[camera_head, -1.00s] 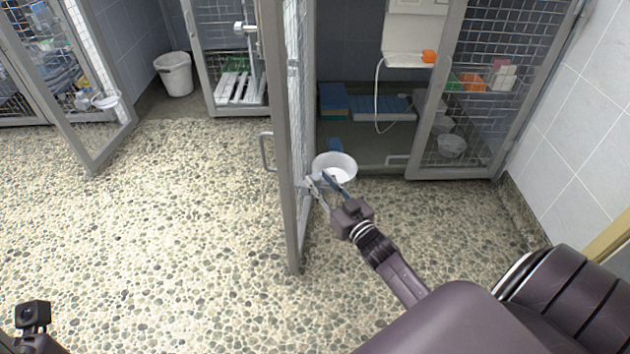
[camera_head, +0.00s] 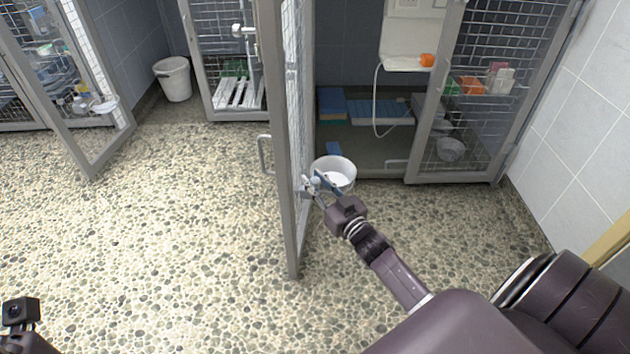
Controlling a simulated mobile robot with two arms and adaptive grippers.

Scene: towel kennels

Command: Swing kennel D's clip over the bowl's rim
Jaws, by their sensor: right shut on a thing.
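A white bowl (camera_head: 337,170) sits at the inner side of the open kennel door (camera_head: 297,245), near the front of the open kennel. My right gripper (camera_head: 318,184) is at the door's inner side, in front of the bowl's near left rim. It is shut on a small, pale grey piece, which looks like the clip (camera_head: 309,185) beside the bowl. The fingers hide part of it, and I cannot tell whether it lies over the rim or beside it. My left gripper is not in view; only a dark part of my left arm shows at the bottom left.
The door stands open toward me, with a handle (camera_head: 264,154) on its left face. A mesh panel (camera_head: 470,90) closes the kennel's right side. A white bucket (camera_head: 173,80) stands at the back left. The pebbled floor at left is clear.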

